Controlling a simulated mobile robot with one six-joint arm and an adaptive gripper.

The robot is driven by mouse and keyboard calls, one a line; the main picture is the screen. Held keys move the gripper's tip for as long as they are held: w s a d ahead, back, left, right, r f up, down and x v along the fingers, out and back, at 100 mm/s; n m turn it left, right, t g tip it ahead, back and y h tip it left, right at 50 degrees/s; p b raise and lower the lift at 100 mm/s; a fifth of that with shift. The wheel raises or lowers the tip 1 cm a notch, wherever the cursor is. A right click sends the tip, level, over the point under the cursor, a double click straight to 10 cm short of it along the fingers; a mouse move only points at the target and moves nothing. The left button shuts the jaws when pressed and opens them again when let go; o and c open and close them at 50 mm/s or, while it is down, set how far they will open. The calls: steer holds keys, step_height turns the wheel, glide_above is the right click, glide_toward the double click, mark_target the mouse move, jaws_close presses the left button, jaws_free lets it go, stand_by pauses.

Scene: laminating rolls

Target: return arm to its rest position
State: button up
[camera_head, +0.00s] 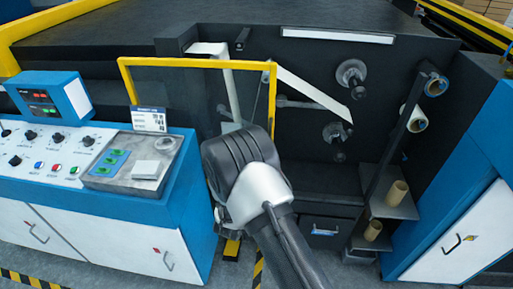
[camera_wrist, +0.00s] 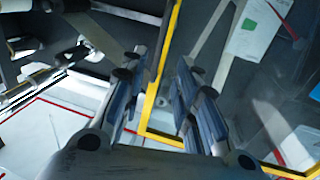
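My arm reaches up from the bottom of the head view, in front of the dark laminating machine (camera_head: 315,175). The arm hides the gripper's fingers in that view. In the wrist view my gripper (camera_wrist: 160,80) shows two fingers spread well apart, with nothing between them but background. A yellow-framed clear guard (camera_head: 195,62) stands just behind my arm in the head view. Its yellow edge also shows between and beyond the fingers in the wrist view (camera_wrist: 160,85); I cannot tell how near it is.
A blue and white control console (camera_head: 105,195) stands left. White film (camera_head: 312,95) runs across the machine by two dark spindles (camera_head: 351,73). White rolls (camera_head: 416,118) hang at right, above cardboard cores (camera_head: 397,193) on small shelves. A white cabinet (camera_head: 470,235) stands far right.

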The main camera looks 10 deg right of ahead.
step_height(320, 180, up, 8)
steer(key=w+a+g+y, duration=0.1)
steer(key=w+g+y, duration=0.1)
steer(key=y, duration=0.2)
steer(key=s+a+r+n+g+y, duration=0.1)
steer(key=s+r+n+g+y, duration=0.2)
steer(key=s+r, duration=0.6)
steer(key=s+d+g, duration=0.2)
steer(key=s, duration=0.9)
steer(key=s+d+r+n+g, duration=0.1)
steer(key=s+d+g, duration=0.1)
steer(key=s, duration=0.9)
steer(key=s+d+r+n+g, duration=0.1)
steer(key=s+d, duration=0.3)
steer(key=s, duration=0.7)
steer(key=shift+d+r+g+y, duration=0.2)
steer(key=shift+d+g+y, duration=0.1)
steer(key=shift+g, duration=0.6)
steer(key=shift+w, duration=0.1)
